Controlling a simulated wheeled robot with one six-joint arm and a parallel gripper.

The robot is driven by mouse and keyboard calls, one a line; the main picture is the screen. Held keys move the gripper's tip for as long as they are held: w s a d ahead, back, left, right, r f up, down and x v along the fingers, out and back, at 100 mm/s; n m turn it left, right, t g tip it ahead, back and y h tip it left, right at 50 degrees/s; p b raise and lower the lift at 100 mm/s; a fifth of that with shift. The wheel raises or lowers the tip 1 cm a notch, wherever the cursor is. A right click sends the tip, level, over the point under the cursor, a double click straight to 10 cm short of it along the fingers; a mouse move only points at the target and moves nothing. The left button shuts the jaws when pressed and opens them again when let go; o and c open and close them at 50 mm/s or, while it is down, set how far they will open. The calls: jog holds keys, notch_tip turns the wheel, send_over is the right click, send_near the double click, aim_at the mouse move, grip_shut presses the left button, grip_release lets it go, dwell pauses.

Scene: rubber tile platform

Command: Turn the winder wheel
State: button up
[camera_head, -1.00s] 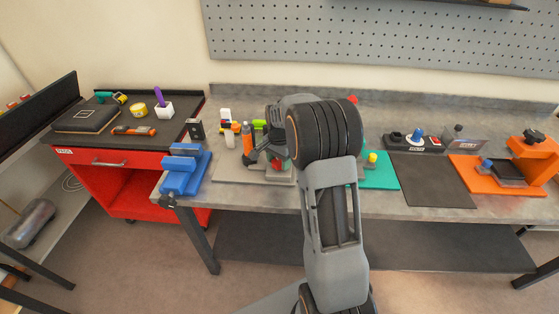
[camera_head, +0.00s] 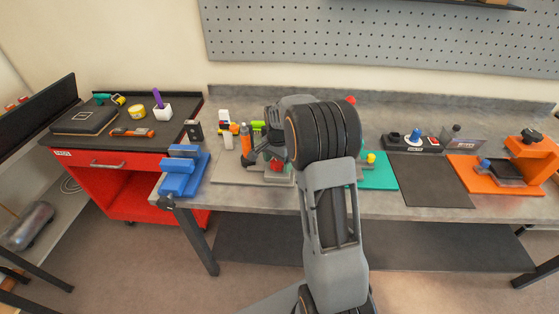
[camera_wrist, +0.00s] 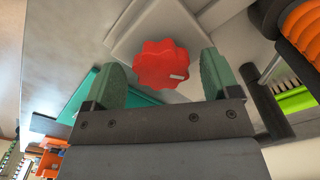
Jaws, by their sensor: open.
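The winder wheel is a red scalloped knob (camera_wrist: 162,64) with a small pale mark, on a light grey block in the wrist view. In the head view it shows as a small red patch (camera_head: 276,167), partly hidden by my arm. My gripper (camera_wrist: 162,60) is open, with one green-grey finger on each side of the wheel. A gap shows between the wheel and each finger, so I see no clear contact. How deep the fingertips reach along the wheel is hard to tell.
A grey base plate (camera_head: 228,174) lies under the wheel's fixture. A blue vise (camera_head: 183,172) stands to the left, and a teal plate (camera_head: 380,176) lies to the right. An orange bottle (camera_head: 245,139) stands close behind. A dark mat (camera_head: 432,185) lies farther right.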

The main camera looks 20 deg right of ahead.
aim_at(279, 168)
notch_tip(279, 168, up, 14)
dwell(0.6)
jog(key=shift+f, duration=0.1)
dwell(0.4)
jog(key=s+a+f+n+t, duration=0.1)
jog(key=s+a+n, duration=0.4)
jog(key=s, duration=0.6)
jog(key=s+a+f+n+t, duration=0.2)
jog(key=s+a+n, duration=0.3)
jog(key=s+n, duration=0.3)
jog(key=shift+s+a+t, duration=0.35)
jog(key=shift+s+t, duration=0.05)
jog(key=shift+s, duration=1.2)
